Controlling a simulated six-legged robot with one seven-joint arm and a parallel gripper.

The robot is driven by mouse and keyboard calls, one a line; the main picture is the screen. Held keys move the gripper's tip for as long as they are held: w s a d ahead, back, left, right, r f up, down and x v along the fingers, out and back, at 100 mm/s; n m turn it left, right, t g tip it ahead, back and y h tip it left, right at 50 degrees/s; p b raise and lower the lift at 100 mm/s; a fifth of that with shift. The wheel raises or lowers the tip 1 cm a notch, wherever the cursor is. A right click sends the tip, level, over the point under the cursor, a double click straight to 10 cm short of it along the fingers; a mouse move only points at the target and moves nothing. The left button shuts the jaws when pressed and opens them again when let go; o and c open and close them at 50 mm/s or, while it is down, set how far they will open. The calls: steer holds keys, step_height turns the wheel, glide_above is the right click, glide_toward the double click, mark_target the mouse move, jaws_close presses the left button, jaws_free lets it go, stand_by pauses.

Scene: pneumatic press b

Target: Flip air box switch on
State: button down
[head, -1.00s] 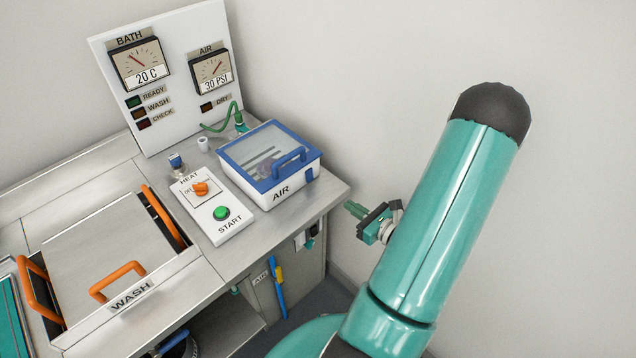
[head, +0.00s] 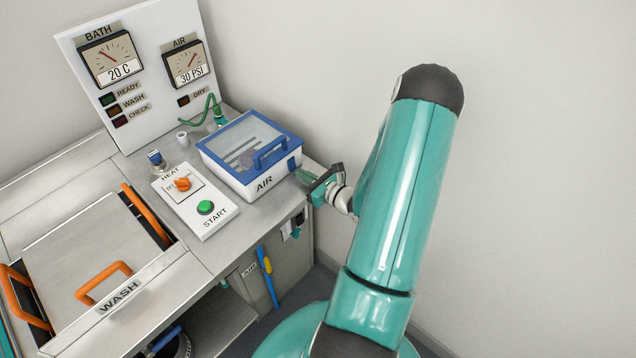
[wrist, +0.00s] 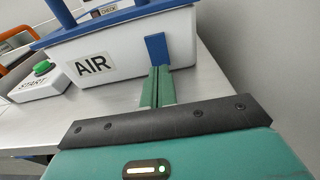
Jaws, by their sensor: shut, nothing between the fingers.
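The air box (head: 236,170) is a white box with a blue-framed clear lid and an "AIR" label, standing on the bench. A blue switch-like tab (head: 292,163) sits on its front face near the right corner. The air box (wrist: 120,60) and the blue tab (wrist: 157,48) also show in the wrist view. My gripper (head: 302,175) is shut and empty, its green fingers pointing at that corner. In the wrist view my gripper's fingertips (wrist: 158,72) appear right at the tab's lower end. I cannot tell whether they touch it.
A white panel with a green START button (head: 205,207) and an orange HEAT knob (head: 183,184) lies left of the box. A green hose (head: 212,104) rises behind the box. The bench edge is below my gripper, and the wall (head: 540,120) is right.

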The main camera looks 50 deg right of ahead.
steer(key=shift+w+f, duration=0.1)
steer(key=shift+w, duration=0.7)
steer(key=shift+w+f, duration=0.1)
steer(key=shift+w, duration=0.15)
steer(key=shift+s+d+f, duration=0.1)
steer(key=shift+s, duration=0.4)
steer(key=s+f, duration=0.1)
steer(key=s, duration=1.2)
steer(key=shift+f, duration=0.25)
steer(key=shift+d, duration=0.1)
